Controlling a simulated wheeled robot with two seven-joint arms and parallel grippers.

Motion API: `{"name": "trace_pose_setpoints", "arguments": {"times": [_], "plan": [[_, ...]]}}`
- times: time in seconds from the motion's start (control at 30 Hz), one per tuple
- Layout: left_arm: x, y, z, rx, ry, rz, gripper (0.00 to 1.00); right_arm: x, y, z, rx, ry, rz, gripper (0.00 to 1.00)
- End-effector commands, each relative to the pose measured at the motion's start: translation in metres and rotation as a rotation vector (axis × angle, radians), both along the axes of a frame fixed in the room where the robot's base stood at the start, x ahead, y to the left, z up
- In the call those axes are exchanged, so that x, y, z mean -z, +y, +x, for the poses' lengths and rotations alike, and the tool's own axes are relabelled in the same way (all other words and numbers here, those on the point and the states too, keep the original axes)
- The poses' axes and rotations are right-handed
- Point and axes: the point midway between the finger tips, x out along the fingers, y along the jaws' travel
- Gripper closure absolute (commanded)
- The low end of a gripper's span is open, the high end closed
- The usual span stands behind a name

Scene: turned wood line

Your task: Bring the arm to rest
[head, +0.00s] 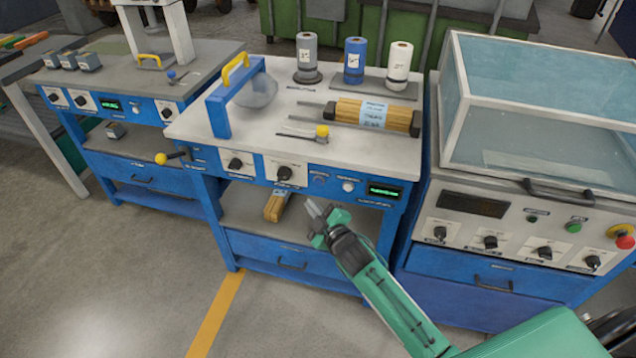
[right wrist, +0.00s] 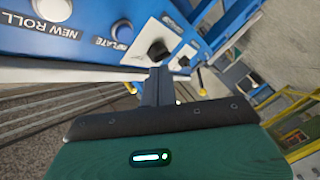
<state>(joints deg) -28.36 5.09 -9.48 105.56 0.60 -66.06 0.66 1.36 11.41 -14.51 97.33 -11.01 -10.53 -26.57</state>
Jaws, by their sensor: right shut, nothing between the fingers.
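My right gripper (head: 318,212) is shut and empty. It is in front of the middle blue workstation, below its control panel (head: 285,172) and over the front of the open shelf. In the right wrist view the closed fingers (right wrist: 157,88) point toward the blue panel (right wrist: 90,35) with its knobs and buttons. My green right arm reaches in from the lower right of the head view. My left gripper does not show in either view.
A wood bundle (head: 277,205) lies on the shelf beside my gripper. On the worktop (head: 270,115) are a banded wood bundle (head: 372,113) and several rolls. A machine with a clear cover (head: 540,100) stands at right. The floor in front is open.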

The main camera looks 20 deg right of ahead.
Motion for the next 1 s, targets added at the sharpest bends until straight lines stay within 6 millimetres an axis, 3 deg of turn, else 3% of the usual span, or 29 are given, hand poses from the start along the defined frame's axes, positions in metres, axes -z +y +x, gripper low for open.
{"name": "trace_pose_setpoints", "arguments": {"times": [0.33,0.47,0.57,0.67,0.8,0.87,1.0], "plan": [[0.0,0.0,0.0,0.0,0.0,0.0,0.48,0.001,0.0,0.0,0.0,0.002,0.001,1.0],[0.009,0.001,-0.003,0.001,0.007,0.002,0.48,0.023,-0.003,-0.004,0.01,0.055,0.014,1.0],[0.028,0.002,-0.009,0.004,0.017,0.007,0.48,0.07,-0.01,-0.017,0.035,0.167,0.048,1.0],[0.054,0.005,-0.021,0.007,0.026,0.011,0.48,0.135,-0.019,-0.045,0.077,0.321,0.096,1.0],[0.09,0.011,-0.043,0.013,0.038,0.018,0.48,0.225,-0.033,-0.104,0.151,0.542,0.164,1.0],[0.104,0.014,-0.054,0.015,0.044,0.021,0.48,0.26,-0.039,-0.135,0.187,0.632,0.191,1.0],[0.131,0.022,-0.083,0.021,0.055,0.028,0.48,0.329,-0.05,-0.218,0.276,0.83,0.247,1.0]]}}
